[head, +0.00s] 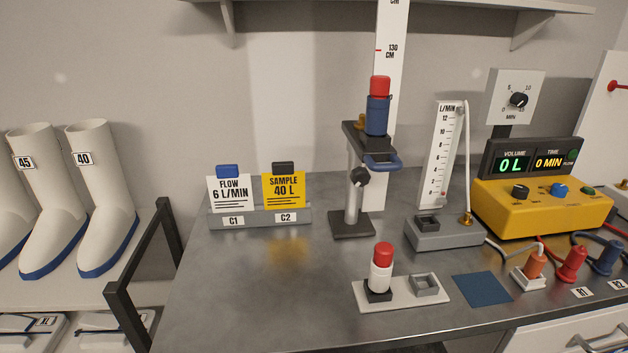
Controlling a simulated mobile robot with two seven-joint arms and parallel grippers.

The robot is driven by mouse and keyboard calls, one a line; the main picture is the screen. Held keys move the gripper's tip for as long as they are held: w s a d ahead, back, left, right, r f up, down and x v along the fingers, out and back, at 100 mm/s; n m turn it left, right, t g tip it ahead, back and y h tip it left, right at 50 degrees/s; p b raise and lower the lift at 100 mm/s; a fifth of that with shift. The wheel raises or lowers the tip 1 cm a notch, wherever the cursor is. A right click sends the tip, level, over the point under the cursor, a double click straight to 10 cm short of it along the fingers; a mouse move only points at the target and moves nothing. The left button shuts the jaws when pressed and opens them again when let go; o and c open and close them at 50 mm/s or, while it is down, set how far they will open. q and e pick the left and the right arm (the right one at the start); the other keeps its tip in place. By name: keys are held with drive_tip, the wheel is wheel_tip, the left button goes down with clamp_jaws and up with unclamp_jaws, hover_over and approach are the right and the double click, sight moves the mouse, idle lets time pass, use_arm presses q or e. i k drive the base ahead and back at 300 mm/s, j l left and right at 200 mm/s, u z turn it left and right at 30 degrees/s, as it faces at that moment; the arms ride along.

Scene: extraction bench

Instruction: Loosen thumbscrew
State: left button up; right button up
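A stand (352,224) with a dark base and a pale post is on the bench, left of the flow meter. A black lobed knob (360,177) is on the side of its post, and a small brass knob (361,121) is on its dark top bracket (360,135). I cannot tell which of the two is the thumbscrew. A blue cylinder with a red cap (378,110) stands upright in the bracket, and a blue loop handle (382,161) sticks out below it. Neither of my grippers shows in the head view.
A white-and-red cylinder (381,272) stands on a white plate (405,292) in front of the stand. The flow meter (437,160) and yellow console (540,205) are to the right, a card holder (262,219) to the left. The bench's front left is clear. A shelf (420,4) overhangs the back.

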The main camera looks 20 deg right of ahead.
sight(360, 177)
drive_tip(key=k+l+u, duration=0.35)
drive_tip(key=l, duration=0.15)
drive_tip(key=k+l+u, duration=0.75)
drive_tip(key=k+j, duration=0.1)
